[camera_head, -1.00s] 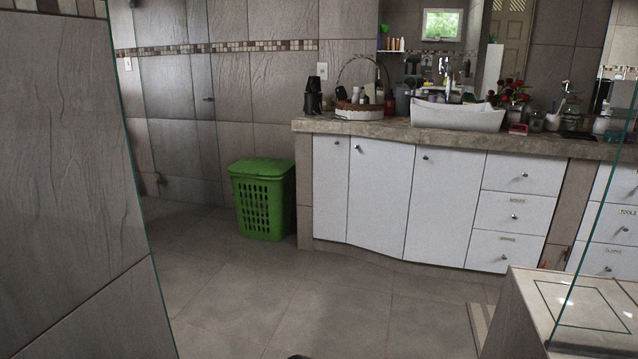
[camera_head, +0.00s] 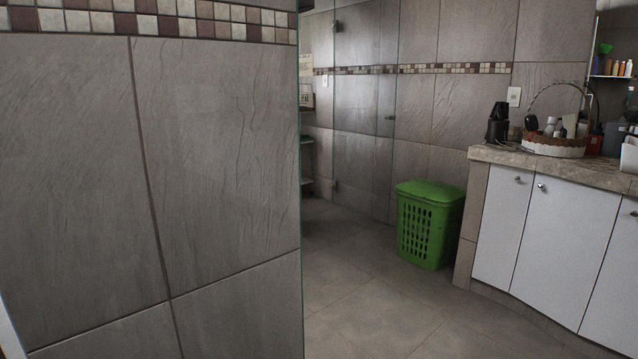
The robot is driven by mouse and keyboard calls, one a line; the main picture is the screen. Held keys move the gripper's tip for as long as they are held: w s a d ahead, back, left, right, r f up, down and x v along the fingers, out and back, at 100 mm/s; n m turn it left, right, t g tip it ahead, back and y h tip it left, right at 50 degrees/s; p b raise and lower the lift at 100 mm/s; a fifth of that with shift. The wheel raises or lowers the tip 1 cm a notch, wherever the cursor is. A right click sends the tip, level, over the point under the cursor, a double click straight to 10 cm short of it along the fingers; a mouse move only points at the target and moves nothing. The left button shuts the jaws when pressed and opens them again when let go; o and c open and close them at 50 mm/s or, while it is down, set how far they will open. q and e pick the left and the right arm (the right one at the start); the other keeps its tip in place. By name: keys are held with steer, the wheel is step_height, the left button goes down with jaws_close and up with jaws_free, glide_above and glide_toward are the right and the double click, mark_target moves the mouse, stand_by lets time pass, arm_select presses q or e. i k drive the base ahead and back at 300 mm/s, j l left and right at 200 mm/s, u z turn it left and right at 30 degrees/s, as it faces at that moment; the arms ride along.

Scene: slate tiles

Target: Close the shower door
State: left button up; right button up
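A clear glass panel (camera_head: 362,110) stands at the back, left of the green basket, in front of tiled wall. It has a small dark handle (camera_head: 390,118) on its right side and small fittings near its left edge, so it looks like a glass door. I cannot tell whether it is open or shut. A thin greenish, glass-like edge (camera_head: 300,200) runs upright along the right end of the large tiled surface close on the left. Whether that edge belongs to a shower door is unclear. Neither of my grippers is in view.
The near tiled surface (camera_head: 90,180) fills the left half. A green laundry basket (camera_head: 428,225) stands on the floor beside the white cabinet (camera_head: 560,240). A wicker basket (camera_head: 553,145) sits on the counter. The tiled floor (camera_head: 370,300) between is clear.

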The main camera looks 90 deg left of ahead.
mark_target(11, 345)
steer(key=u, duration=3.75)
